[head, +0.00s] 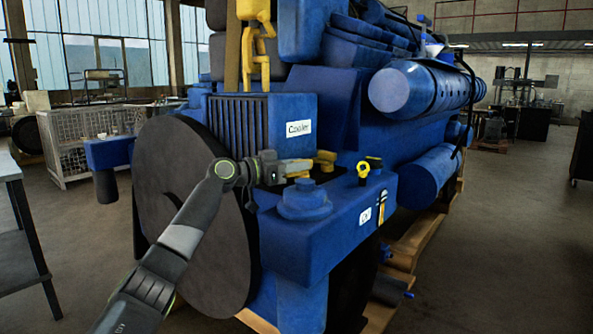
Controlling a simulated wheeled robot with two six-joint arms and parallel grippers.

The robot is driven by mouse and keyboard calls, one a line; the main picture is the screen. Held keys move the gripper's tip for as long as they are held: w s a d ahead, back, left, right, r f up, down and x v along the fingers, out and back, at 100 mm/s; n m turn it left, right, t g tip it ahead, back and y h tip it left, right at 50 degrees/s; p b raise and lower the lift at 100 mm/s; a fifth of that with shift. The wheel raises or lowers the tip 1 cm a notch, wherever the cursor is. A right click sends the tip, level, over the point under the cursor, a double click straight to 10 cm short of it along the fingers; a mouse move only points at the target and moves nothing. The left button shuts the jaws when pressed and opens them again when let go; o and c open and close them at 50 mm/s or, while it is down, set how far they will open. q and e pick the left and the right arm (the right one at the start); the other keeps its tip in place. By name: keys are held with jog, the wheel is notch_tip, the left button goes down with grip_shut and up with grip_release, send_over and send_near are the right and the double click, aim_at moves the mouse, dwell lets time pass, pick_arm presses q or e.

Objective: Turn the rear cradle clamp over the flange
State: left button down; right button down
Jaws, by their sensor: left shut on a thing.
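My left arm reaches up from the lower left, in front of the large dark disc, to the foot of the blue cooler. My left gripper (308,167) is shut on a yellow clamp (325,157), whose upper part shows just past the fingertips. The fingers hide much of this clamp, and I cannot tell how it sits against the flange. A second yellow clamp (363,171) with a dark top stands to the right, apart from the gripper. I cannot tell which clamp is the rear one. My right gripper is not in view.
The blue engine block (340,220) fills the middle, with a round blue boss (305,200) just below the gripper. The cooler (291,122) rises behind it. A yellow chain hook (257,50) hangs above. The dark disc (180,180) stands left. Open floor lies at right.

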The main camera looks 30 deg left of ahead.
pick_arm(q)
jog(key=c, duration=1.3)
grip_release()
jog(key=shift+s+a, duration=0.1)
